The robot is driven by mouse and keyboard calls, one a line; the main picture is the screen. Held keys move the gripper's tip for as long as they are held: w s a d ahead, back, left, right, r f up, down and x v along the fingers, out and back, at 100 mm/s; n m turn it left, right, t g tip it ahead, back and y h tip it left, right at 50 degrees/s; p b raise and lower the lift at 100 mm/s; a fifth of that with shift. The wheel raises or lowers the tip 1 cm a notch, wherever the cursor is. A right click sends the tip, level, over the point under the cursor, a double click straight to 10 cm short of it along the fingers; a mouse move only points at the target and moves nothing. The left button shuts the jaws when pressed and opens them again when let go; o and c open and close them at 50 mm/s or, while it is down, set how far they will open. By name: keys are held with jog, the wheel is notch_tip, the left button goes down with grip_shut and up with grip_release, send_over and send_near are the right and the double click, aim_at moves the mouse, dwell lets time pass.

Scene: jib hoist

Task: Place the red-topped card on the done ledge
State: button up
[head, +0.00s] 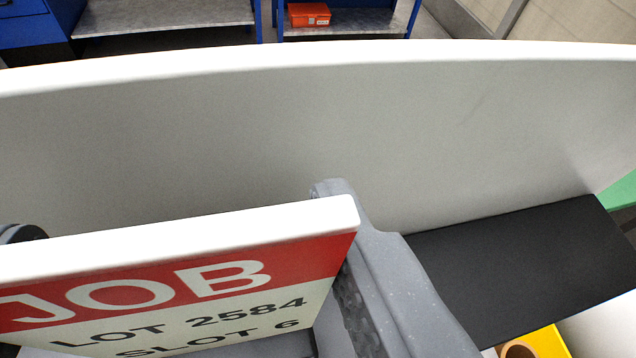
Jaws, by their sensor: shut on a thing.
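The red-topped card (170,285) fills the lower left of the head view. It has a red band with "JOB" and a pale part reading "LOT 2584" and "SLOT 6", and its left side runs out of the picture. My gripper (365,255) is shut on the card, with a grey finger against its right edge. The other finger is not clearly seen. A flat black ledge (530,262) juts from a pale board at right, beyond the finger. No label shows on it, so I cannot tell whether it is the done ledge. The card is left of it, apart from it.
The pale board (300,130) with a white top edge stands across the view behind the card. A green piece (620,192) shows at the far right and a yellow part (540,345) below the ledge. Behind are blue-framed shelves with an orange box (309,14). The visible ledge top is clear.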

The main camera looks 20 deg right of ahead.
aim_at(234, 325)
jog(key=shift+w+d, duration=0.45)
jog(key=shift+d, duration=0.05)
jog(key=shift+f+p, duration=0.55)
jog(key=shift+f, duration=1.15)
jog(key=shift+f, duration=0.15)
jog(key=o, duration=1)
jog(key=shift+o, duration=0.2)
